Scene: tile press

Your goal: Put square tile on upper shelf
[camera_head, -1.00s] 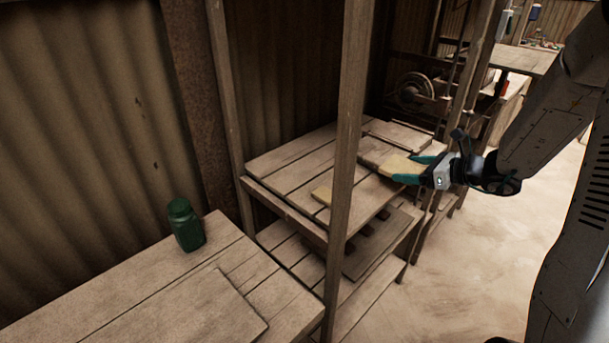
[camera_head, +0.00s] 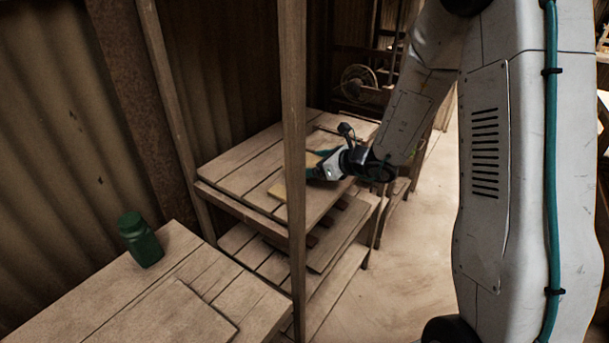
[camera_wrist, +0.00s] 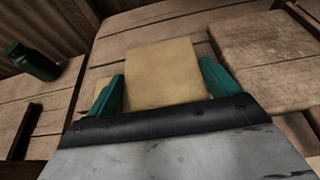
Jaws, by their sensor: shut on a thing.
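My gripper (camera_head: 318,168) has teal fingers and is over the right part of the upper shelf (camera_head: 240,181). It is shut on a pale yellow square tile (camera_wrist: 163,75), which fills the space between the fingers in the wrist view. In the head view the held tile (camera_head: 313,159) is mostly hidden by the gripper and a post. The wrist view shows shelf planks beyond it; I cannot tell whether it touches them. A second yellow tile (camera_head: 279,190) lies on the upper shelf near its front edge, left of the gripper and partly behind the post.
A wooden post (camera_head: 292,130) stands in front of the shelves. A lower shelf (camera_head: 237,238) holds a board. A brown board (camera_wrist: 268,45) lies right of the held tile. A green jar (camera_head: 140,240) stands on the left table (camera_head: 110,296). Planks on the upper shelf's left are bare.

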